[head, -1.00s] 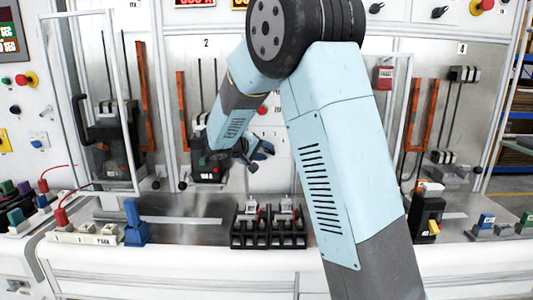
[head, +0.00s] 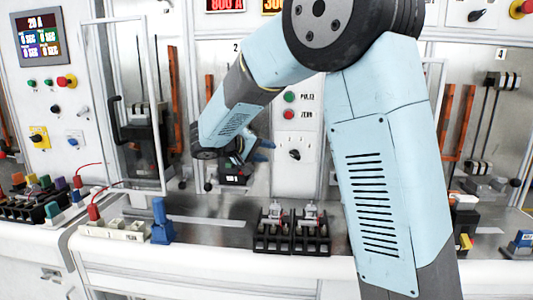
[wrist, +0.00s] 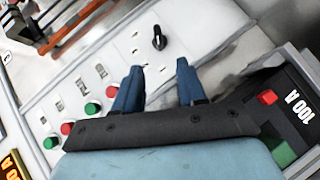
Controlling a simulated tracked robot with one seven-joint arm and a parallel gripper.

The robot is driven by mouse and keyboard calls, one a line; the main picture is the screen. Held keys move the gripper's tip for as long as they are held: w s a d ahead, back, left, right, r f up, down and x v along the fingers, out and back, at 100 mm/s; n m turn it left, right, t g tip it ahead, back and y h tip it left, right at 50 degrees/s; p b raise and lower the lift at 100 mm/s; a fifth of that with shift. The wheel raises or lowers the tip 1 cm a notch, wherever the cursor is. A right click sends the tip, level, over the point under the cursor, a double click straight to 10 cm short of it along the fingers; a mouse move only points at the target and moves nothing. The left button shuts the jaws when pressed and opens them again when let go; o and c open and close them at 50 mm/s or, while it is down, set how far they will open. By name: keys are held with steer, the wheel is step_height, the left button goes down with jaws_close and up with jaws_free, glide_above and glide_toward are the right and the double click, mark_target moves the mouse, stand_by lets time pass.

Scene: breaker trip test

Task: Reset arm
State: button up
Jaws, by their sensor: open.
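My gripper (head: 262,151) is open, with two blue fingers, in front of the panel of bay 2. It also shows in the wrist view (wrist: 160,84), with nothing between its fingers. A dark breaker (head: 235,179) stands just below and left of it, partly hidden by my arm. In the wrist view the breaker (wrist: 282,112) is at the right, beside the gripper, with a "100 A" label, a red button (wrist: 268,97) and a green one (wrist: 284,152). No lever of it shows clearly.
Beside the breaker, the white panel carries a black rotary knob (head: 295,154), a green button (head: 289,97) and a red button (head: 288,115). An open clear door (head: 155,110) stands at left. Black terminal blocks (head: 292,232) and a blue block (head: 161,222) sit on the bench front.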

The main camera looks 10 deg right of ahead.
steer(key=s+d+m+g+y, duration=0.2)
steer(key=s+d+g+y, duration=0.25)
steer(key=s+d, duration=0.95)
steer(key=s+a+t+y, duration=0.2)
steer(key=s+y, duration=0.5)
steer(key=s, duration=1.3)
steer(key=shift+a+f, duration=0.2)
steer(key=shift+f, duration=0.2)
steer(key=shift+s+t, duration=0.15)
steer(key=shift+t, duration=0.1)
